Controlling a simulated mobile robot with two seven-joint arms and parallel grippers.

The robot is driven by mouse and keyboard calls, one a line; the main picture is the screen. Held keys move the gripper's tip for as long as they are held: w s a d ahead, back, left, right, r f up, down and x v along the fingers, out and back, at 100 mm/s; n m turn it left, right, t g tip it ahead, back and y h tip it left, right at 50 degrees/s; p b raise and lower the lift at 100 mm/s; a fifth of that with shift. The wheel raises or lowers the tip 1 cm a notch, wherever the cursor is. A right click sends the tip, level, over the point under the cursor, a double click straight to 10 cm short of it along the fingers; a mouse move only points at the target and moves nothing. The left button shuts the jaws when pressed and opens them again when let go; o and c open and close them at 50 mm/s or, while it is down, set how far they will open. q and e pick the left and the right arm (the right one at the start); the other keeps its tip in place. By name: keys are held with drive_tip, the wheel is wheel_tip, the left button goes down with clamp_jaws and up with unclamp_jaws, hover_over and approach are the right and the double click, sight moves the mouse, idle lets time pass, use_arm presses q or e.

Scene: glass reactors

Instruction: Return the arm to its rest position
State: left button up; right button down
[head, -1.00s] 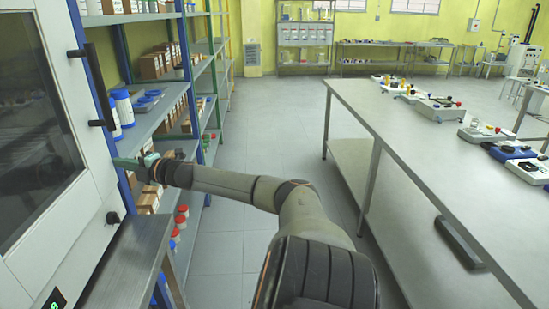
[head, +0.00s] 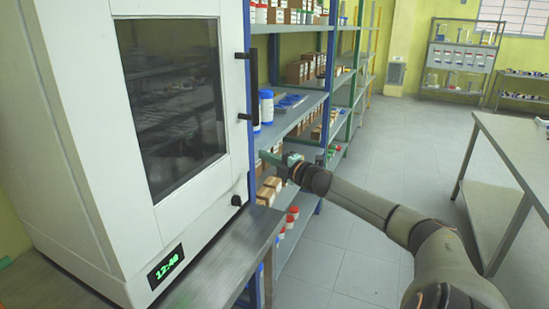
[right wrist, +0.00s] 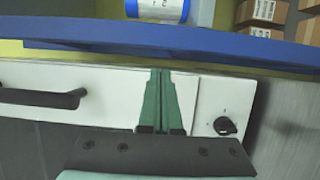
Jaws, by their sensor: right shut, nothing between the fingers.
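My right arm reaches from the lower right of the head view toward the shelving. Its gripper (head: 272,158) is near the shelf upright beside the white oven's right edge. In the right wrist view the two green fingers (right wrist: 161,100) are together with nothing between them. Behind them the white oven door (right wrist: 110,85) shows, with a black handle at left and a black knob at right. I cannot tell how far the fingertips are from the oven or the upright. My left gripper is not in view.
The white oven (head: 90,130) with a dark window stands on a metal table (head: 235,255) at left. Shelves (head: 290,118) hold bottles, trays and cardboard boxes. A long grey bench (head: 515,145) stands at right. The floor (head: 390,155) between is clear.

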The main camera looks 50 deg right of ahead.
use_arm(q)
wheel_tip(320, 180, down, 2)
drive_tip(key=b, duration=0.2)
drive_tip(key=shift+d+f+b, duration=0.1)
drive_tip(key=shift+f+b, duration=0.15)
drive_tip(key=shift+b, duration=0.05)
use_arm(e)
drive_tip(key=s+d, duration=0.5)
drive_tip(key=d, duration=0.4)
drive_tip(key=shift+s+f, duration=0.2)
drive_tip(key=shift+s, duration=0.05)
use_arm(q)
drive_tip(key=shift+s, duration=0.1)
